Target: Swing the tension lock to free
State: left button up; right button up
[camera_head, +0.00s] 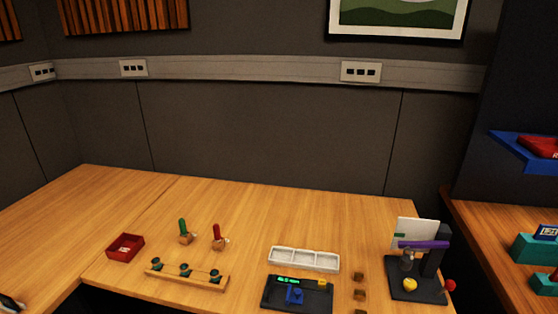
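A dark panel (270,294) lies near the front edge of the table, with a green lit readout (289,281), a blue piece (294,295) and a small yellow piece (321,283). To its right stands a dark device (432,264) with a white plate, a purple bar (424,244), a yellow ball-like part (410,284) and a red knob (450,285) at its right side. I cannot tell which part is the tension lock, or its setting. Neither of my grippers is in view.
A white compartment tray (304,260) lies behind the panel, with several small brown blocks (359,279) to the right. A wooden rack (187,276), a green-handled tool (183,230), a red-handled tool (217,235) and a red box (125,247) are at left. The table's back is clear.

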aim_at(449, 285)
jog(key=z, duration=1.35)
